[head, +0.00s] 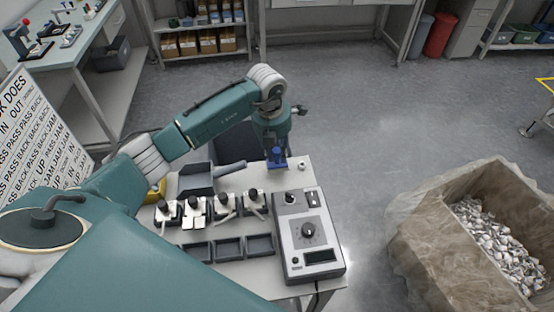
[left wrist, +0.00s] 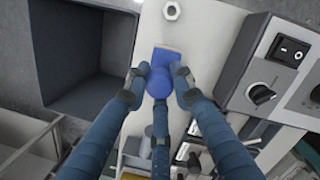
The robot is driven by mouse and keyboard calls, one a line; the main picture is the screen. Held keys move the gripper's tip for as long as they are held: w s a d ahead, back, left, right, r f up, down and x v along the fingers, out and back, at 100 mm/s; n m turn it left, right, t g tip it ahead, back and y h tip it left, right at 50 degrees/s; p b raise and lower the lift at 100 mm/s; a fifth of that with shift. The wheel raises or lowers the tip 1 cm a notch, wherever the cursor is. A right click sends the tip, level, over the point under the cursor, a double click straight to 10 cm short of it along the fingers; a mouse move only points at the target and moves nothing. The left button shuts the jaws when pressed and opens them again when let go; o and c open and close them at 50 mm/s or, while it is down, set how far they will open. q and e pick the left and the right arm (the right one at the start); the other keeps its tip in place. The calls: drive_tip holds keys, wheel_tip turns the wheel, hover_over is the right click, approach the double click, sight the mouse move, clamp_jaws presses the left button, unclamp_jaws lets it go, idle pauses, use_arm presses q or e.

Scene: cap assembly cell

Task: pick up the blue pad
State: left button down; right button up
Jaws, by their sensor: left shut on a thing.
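The blue pad (head: 277,163) is at the far edge of the small light table in the head view. In the left wrist view the blue pad (left wrist: 167,56) has a flat part and a rounded knob. My left gripper (left wrist: 161,80) has its fingers closed around the knob, one on each side. In the head view my left gripper (head: 276,149) is directly above the pad and hides part of it. I cannot tell whether the pad touches the table. My right gripper is in neither view.
A grey control box (head: 311,262) stands at the table's right, with a metal nut (head: 301,167) behind it. Black-knobbed fixtures (head: 194,210), small trays (head: 229,248) and a dark scoop (head: 196,179) fill the left. A crate of scrap (head: 412,237) stands on the floor at right.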

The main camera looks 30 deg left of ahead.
sight(277, 150)
use_arm(q)
wheel_tip(277, 150, up, 17)
drive_tip(key=b, duration=0.3)
drive_tip(key=shift+f, duration=0.1)
